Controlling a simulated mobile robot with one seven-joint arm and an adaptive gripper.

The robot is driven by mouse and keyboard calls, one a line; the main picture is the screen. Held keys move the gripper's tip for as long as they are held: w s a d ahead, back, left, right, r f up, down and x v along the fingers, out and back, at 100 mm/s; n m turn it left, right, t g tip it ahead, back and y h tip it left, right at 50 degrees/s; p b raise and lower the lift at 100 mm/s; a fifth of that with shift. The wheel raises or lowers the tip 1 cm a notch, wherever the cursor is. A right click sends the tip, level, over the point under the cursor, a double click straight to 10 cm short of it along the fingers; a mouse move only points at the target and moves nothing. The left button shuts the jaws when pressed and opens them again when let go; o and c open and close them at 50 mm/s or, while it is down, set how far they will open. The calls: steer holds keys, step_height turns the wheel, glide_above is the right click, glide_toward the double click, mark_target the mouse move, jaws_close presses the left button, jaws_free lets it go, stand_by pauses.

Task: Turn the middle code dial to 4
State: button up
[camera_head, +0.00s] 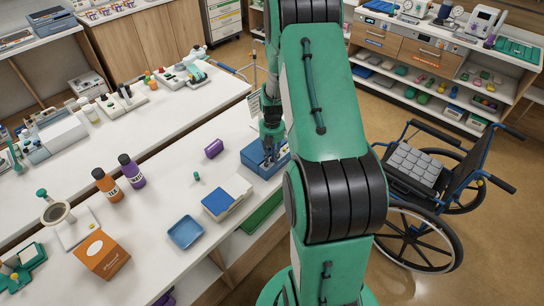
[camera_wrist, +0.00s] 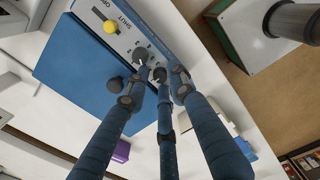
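The blue code box (camera_head: 256,160) stands on the white counter, under my gripper (camera_head: 268,136). In the wrist view the box (camera_wrist: 85,75) has a pale front panel (camera_wrist: 97,10) with a yellow knob (camera_wrist: 110,27) by the words OPEN and SHUT. Small dark dials with white marks sit along the panel; one dial (camera_wrist: 140,55) shows above my left fingertip and another (camera_wrist: 159,74) between the fingertips. My gripper (camera_wrist: 158,82) has its fingertips close around the dials. I cannot tell whether they touch, which dial is the middle one, or what numbers the dials show.
A purple cylinder (camera_head: 213,149) lies left of the box, and a blue-and-white block (camera_head: 222,202) lies in front of it. A blue tray (camera_head: 186,232) and two bottles (camera_head: 132,170) stand farther left. A wheelchair (camera_head: 430,180) is on the floor at right.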

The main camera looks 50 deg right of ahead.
jaws_close()
steer(key=shift+m+p, duration=0.4)
steer(key=shift+m, duration=2)
jaws_free()
steer(key=shift+n, duration=0.4)
